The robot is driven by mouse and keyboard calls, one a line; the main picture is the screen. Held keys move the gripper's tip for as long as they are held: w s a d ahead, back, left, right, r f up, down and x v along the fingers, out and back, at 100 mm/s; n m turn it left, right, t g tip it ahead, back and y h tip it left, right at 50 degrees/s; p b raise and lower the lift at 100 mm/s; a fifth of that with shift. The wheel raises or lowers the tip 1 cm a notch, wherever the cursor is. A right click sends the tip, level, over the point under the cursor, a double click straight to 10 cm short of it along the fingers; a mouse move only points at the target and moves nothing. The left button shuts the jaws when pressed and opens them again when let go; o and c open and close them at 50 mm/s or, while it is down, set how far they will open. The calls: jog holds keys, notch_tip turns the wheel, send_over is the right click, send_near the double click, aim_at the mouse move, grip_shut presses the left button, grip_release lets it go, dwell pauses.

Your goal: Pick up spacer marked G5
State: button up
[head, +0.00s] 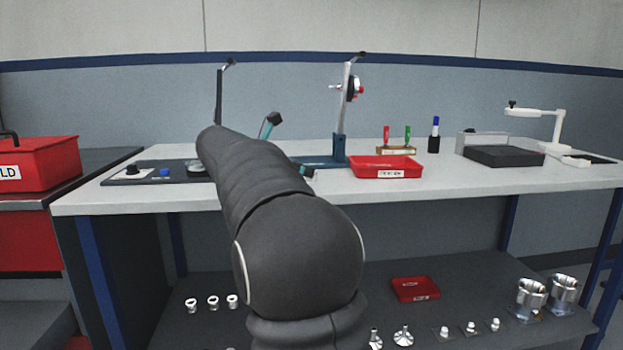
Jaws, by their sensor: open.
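No mark G5 can be read in the head view, so I cannot tell which part is that spacer. Small pale ring-like parts (213,302) stand in a row on the left of the lower shelf. Metal flanged parts (403,336) and small pale parts on little plates (470,328) stand further right on that shelf. My gripper (289,145) is mostly hidden behind my arm. What look like its two fingertips show apart at the arm's right side, above the bench top, with nothing seen between them. My arm hides part of the bench and shelf.
The white bench top (430,185) carries a red tray (386,168), an upright press stand (342,115), a dark block (503,157) and a white-armed device (537,113). Below are a small red tray (415,289) and shiny cylindrical housings (531,294). A red bin (40,165) stands left.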

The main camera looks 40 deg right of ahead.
jog(key=x, duration=0.4)
jog(key=shift+w+d+f, duration=0.1)
jog(key=shift+d+f, duration=0.1)
jog(key=shift+f, duration=0.05)
grip_shut()
jog(key=shift+r, duration=0.1)
